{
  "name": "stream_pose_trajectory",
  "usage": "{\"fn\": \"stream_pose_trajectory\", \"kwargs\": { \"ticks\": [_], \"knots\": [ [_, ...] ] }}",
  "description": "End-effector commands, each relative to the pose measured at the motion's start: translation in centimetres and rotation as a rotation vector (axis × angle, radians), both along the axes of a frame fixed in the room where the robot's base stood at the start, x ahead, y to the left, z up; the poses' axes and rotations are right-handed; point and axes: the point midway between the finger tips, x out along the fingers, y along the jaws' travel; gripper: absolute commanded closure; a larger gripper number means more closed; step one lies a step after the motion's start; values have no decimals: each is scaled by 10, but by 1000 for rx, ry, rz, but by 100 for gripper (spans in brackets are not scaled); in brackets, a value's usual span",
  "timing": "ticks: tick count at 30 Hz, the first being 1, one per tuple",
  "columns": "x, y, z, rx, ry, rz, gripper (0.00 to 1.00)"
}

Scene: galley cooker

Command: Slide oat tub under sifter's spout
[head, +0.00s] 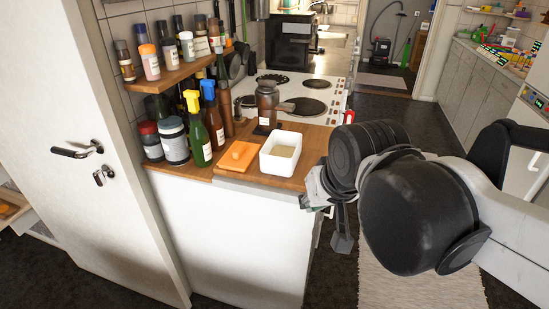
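The oat tub appears to be the white, open square tub (267,163) with pale beige contents, on the wooden counter near its front edge. The sifter appears to be the brownish, jar-like device (267,100) with a grey top and a part sticking out to the right, standing just behind the tub. Its spout is not clear, and the tub sits in front of it. My gripper (328,208) hangs to the right of the counter, apart from the tub. My arm hides part of it, and its finger opening is unclear.
An orange lid-like block (239,155) lies left of the tub. Bottles with yellow (196,130) and blue caps, plus jars (174,140), crowd the left. A shelf (182,72) of spice jars hangs above. The cooker (300,88) is behind. Floor at right is open.

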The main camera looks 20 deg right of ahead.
Motion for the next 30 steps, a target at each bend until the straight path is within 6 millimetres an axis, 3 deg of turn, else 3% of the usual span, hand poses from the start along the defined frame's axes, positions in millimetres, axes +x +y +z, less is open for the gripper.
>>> {"fn": "stream_pose_trajectory", "kwargs": {
  "ticks": [1, 3, 13, 21, 30],
  "knots": [
    [11, 2, 14, 11, 24, -17, 100],
    [23, 3, 22, 27, 57, -43, 100],
    [84, 14, 50, 85, 217, -175, 100],
    [134, 24, 56, 113, 346, -292, 100],
    [182, 37, 45, 121, 473, -416, 100]
  ]
}}
